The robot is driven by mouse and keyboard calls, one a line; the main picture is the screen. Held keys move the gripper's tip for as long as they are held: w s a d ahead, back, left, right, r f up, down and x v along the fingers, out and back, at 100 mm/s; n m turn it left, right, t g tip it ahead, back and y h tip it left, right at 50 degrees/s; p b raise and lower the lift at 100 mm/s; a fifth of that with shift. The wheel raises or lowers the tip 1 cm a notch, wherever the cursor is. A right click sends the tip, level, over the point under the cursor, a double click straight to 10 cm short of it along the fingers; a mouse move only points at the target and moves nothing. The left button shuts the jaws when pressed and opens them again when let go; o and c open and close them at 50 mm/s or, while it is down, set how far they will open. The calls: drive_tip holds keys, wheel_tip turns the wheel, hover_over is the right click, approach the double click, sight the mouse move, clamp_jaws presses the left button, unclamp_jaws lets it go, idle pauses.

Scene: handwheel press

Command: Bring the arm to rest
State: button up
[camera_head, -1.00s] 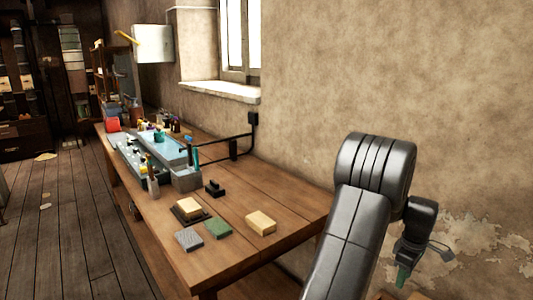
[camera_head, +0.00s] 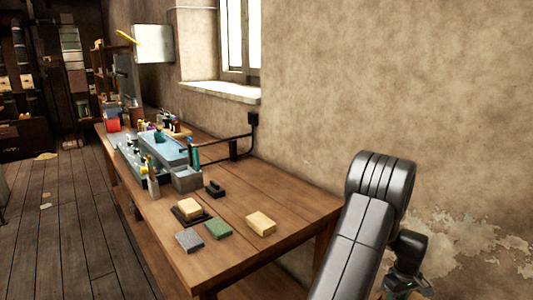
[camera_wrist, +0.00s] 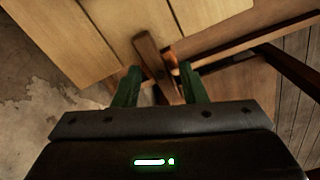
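My gripper (camera_wrist: 160,69) shows in the wrist view with its two green fingers spread apart. A brown wooden bar (camera_wrist: 149,52) shows between and beyond the fingertips; it looks like part of the furniture below, and I see no finger closed on it. In the head view my arm reaches up at the lower right, bends at the top and hangs down to the right of the workbench (camera_head: 262,193). There the gripper is at the bottom edge of the picture, dark and mostly cut off.
On the bench are a tan block (camera_head: 261,223), a green block (camera_head: 218,228), a grey block (camera_head: 189,240) and a small black piece (camera_head: 214,189). Tools and trays crowd its far end. The plaster wall (camera_head: 440,110) stands behind. Floor (camera_head: 65,225) is open at left.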

drive_tip(key=m+p, duration=0.1)
drive_tip(key=m, duration=0.4)
drive_tip(key=shift+p, duration=0.35)
idle(0.3)
